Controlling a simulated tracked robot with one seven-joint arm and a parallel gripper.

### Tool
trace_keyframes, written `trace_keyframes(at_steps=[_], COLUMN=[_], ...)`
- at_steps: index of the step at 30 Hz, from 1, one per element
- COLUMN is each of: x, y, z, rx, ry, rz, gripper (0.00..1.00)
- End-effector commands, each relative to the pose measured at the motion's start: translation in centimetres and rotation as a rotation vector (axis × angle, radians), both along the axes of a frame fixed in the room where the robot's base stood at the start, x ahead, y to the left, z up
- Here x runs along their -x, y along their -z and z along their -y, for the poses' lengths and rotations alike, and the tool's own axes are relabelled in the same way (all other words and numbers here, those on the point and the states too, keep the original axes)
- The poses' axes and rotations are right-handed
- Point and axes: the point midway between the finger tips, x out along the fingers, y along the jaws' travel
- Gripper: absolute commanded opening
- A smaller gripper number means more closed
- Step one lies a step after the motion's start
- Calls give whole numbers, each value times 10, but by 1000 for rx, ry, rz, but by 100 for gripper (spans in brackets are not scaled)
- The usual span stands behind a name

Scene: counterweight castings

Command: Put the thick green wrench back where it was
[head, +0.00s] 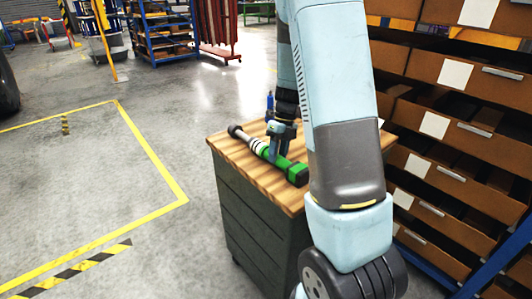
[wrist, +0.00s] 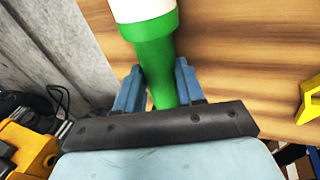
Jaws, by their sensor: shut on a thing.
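The thick green wrench (head: 293,171) has a green body with white bands, a dark end at the left and a black end at the right. It lies along the wooden top of the cabinet (head: 240,157); I cannot tell whether it touches the wood or is just above it. My gripper (head: 278,148) comes down on it from above, with its blue fingers on either side of its middle. In the wrist view, the green wrench (wrist: 153,56) runs between the two fingers of my gripper (wrist: 158,86), which are shut on it. Its far end is out of that view.
A small blue object (head: 270,103) stands at the cabinet's back edge. A yellow object (wrist: 311,98) shows at the right edge of the wrist view. A rack of brown bins (head: 450,130) stands close on the right. The floor on the left, marked with yellow tape (head: 150,155), is mostly open.

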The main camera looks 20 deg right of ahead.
Motion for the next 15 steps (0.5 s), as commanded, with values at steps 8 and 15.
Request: trace_keyframes(at_steps=[8, 15], x=[0, 0], y=[1, 1], z=[0, 0], rx=[0, 0], ry=[0, 0], rz=[0, 0], gripper=[39, 62])
